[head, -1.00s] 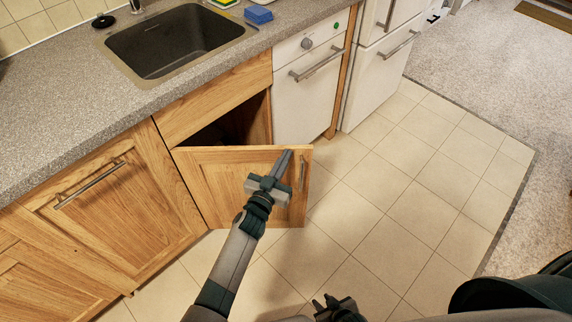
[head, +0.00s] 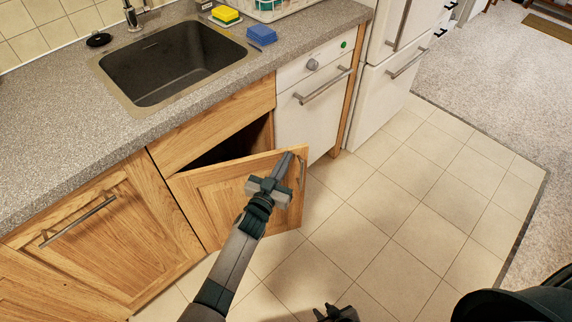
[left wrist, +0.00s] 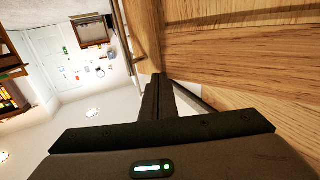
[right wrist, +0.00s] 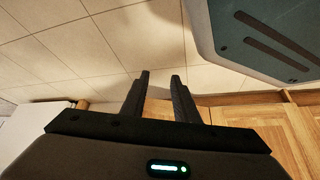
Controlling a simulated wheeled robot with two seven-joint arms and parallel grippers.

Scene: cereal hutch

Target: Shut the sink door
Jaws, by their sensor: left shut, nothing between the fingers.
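The sink door (head: 228,195) is a wooden panel under the sink, standing partly open, with a dark gap into the cabinet (head: 230,150) above and behind it.
The sink (head: 175,62) is set in the grey counter (head: 60,125), with sponges near it. A white dishwasher (head: 315,110) stands right of the sink cabinet and a white fridge (head: 385,85) beyond. A closed wooden cabinet (head: 110,235) is at left. The tiled floor (head: 400,220) is clear.

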